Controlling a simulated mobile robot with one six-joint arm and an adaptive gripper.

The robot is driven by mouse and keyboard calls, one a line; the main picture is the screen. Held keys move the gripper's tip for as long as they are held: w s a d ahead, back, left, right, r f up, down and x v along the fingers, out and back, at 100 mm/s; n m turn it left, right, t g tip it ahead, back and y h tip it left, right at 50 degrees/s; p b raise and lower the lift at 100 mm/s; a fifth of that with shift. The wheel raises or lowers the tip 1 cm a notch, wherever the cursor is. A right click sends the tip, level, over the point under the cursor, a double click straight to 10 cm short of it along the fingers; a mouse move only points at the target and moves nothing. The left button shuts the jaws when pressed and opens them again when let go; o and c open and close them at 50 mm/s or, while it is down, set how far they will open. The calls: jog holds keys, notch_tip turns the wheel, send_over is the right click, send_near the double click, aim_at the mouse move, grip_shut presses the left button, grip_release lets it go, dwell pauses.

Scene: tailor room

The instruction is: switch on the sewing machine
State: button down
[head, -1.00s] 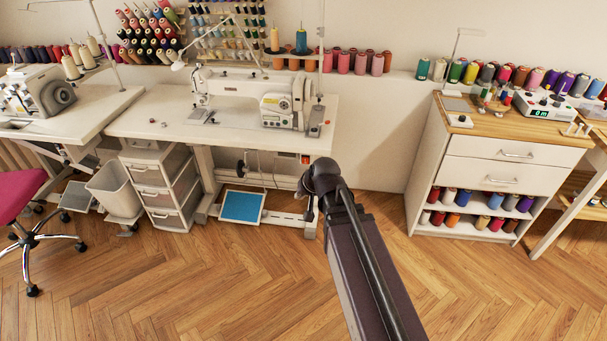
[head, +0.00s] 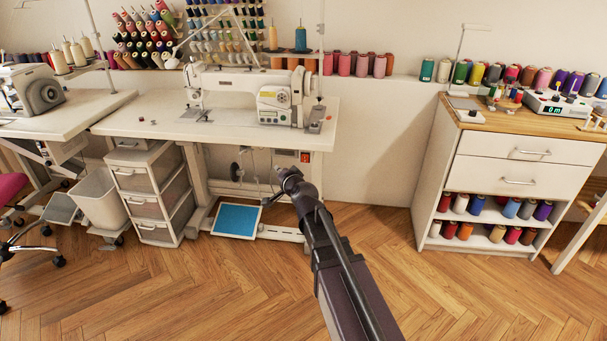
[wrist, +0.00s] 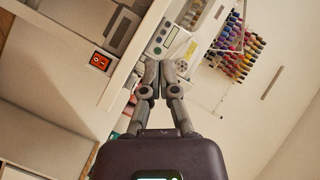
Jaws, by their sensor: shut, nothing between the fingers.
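The white sewing machine (head: 250,92) stands on its pale table (head: 150,122) in the head view. A red switch (head: 306,157) sits on a box under the table's right front edge. In the wrist view the red switch (wrist: 100,61) shows up close at the upper left, with the machine's control panel (wrist: 172,42) above the fingers. My gripper (head: 287,180) is below and slightly left of the switch in the head view, and appears apart from it. In the wrist view my gripper (wrist: 158,70) has its fingers together with nothing between them.
A blue pedal (head: 237,220) lies under the table. A white drawer unit (head: 143,195) and a grey bin (head: 98,200) stand to the left. A wooden-topped cabinet (head: 500,160) stands to the right. The wooden floor in front is clear.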

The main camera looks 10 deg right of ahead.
aim_at(305, 156)
jog(key=w+d+f+m+t+h+b, duration=0.3)
jog(key=w+d+f+m+h+b, duration=0.2)
jog(key=f+m+h+b, duration=0.5)
jog(key=d+f+m+b, duration=0.1)
jog(key=m+b, duration=0.2)
jog(key=b, duration=0.3)
jog(key=shift+d+f+m+t+h, duration=0.2)
jog(key=shift+d+m+t+h, duration=0.1)
jog(key=shift+w, duration=0.2)
jog(key=p+x, duration=0.2)
jog(key=x, duration=1.2)
jog(key=shift+w+r, duration=0.15)
jog(key=shift+w, duration=0.05)
jog(key=shift+d, duration=0.1)
jog(key=shift+s, duration=0.15)
